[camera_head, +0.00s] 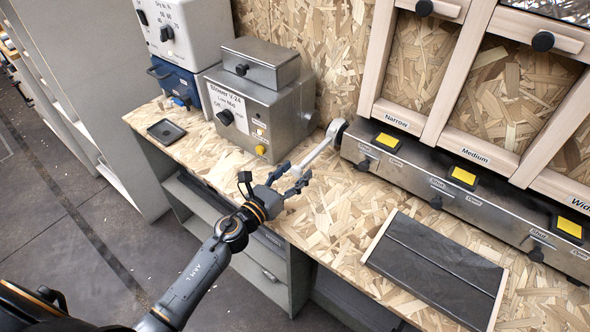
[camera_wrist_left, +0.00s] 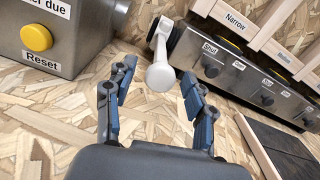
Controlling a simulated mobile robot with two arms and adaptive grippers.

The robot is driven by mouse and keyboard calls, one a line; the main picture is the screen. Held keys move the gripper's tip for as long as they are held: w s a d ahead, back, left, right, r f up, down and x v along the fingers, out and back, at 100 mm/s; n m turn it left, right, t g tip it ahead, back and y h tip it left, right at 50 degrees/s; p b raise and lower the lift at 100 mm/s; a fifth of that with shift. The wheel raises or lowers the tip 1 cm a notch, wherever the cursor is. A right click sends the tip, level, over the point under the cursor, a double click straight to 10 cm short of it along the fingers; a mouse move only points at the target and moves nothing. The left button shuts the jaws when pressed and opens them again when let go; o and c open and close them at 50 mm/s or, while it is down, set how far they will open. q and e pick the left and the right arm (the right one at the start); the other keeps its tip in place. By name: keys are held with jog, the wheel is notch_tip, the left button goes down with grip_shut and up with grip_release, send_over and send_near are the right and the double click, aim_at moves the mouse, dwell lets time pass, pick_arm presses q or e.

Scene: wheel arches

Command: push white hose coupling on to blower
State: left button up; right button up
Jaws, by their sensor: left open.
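The white hose coupling (camera_head: 320,146) is a white tube on the bench, between the blower and the long grey metal rail. In the left wrist view its rounded near end (camera_wrist_left: 160,77) shows between my left fingertips. The blower (camera_head: 262,105) is a grey metal box with a label, black knob and yellow button. Part of it shows in the left wrist view (camera_wrist_left: 62,62). My left gripper (camera_head: 293,174) is open at the coupling's near end; its fingers stand either side of it in the wrist view (camera_wrist_left: 157,74). I cannot tell whether they touch it. My right gripper is not in view.
The metal rail (camera_head: 400,172) with yellow-topped switches and wooden frames runs along the back right. A dark panel (camera_head: 440,262) lies on the bench at right. A small black tray (camera_head: 166,131) and a blue-and-white unit (camera_head: 190,50) stand left. Bare chipboard (camera_head: 335,205) is clear between.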

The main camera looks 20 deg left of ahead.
pick_arm(q)
jog(key=shift+w+d, duration=0.15)
jog(key=shift+w, duration=0.15)
grip_shut()
jog(key=a, duration=0.1)
jog(key=w+a+b, duration=0.1)
jog(key=a, duration=0.1)
jog(key=w+a+b, duration=0.1)
jog(key=a, duration=0.1)
jog(key=shift+a+f, duration=0.15)
jog(key=shift+a, duration=0.35)
jog(key=shift+r, duration=0.25)
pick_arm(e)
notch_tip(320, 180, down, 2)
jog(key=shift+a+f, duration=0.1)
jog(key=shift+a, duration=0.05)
